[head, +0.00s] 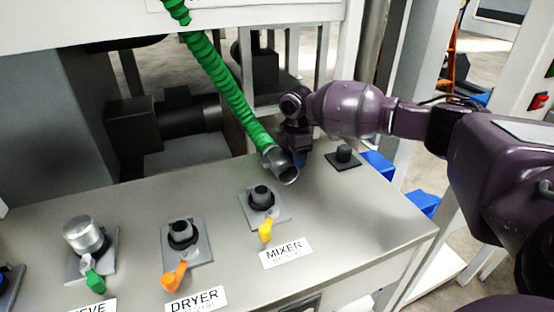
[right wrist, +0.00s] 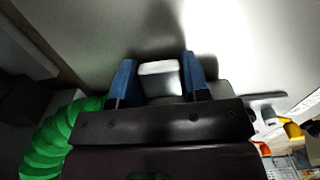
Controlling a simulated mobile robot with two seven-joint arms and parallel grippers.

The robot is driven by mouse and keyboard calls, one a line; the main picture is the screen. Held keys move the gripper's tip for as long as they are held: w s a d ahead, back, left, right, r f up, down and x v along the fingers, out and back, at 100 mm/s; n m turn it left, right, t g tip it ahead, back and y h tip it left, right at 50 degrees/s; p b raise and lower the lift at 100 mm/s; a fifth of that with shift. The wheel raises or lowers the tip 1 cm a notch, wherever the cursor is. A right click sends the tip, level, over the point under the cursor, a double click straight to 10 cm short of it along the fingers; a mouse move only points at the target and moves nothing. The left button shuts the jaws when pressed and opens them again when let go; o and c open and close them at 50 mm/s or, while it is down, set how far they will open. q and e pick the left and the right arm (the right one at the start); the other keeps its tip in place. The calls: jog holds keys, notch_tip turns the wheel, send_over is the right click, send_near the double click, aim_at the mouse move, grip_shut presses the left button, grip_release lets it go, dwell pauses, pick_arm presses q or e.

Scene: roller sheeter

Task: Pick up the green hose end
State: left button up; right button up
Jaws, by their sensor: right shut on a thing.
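The green hose (head: 222,82) hangs down from the upper left in the head view. It ends in a grey metal pipe end (head: 283,168), tilted with its open mouth toward the lower right, above the metal table. My right gripper (head: 299,158) is beside this end and shut on it, with its arm coming in from the right. In the right wrist view its two blue fingers (right wrist: 158,66) stand either side of a pale grey piece, and the green hose (right wrist: 62,138) shows at the lower left. My left gripper is not in view.
Capped or open ports with coloured levers stand on the table: the mixer port (head: 262,198) with a yellow lever, the dryer port (head: 183,234) with an orange lever, and a silver-capped port (head: 84,234) with a green lever. A dark square fitting (head: 343,158) stands right of the hose end.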

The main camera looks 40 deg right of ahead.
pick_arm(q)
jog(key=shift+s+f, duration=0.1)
pick_arm(e)
grip_shut()
jog(key=shift+r, duration=0.1)
jog(key=shift+r, duration=0.25)
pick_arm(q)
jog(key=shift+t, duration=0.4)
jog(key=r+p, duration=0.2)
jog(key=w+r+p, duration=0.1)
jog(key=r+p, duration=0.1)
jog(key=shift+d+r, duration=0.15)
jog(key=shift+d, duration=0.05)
pick_arm(e)
notch_tip(320, 180, up, 20)
jog(key=shift+f, duration=0.25)
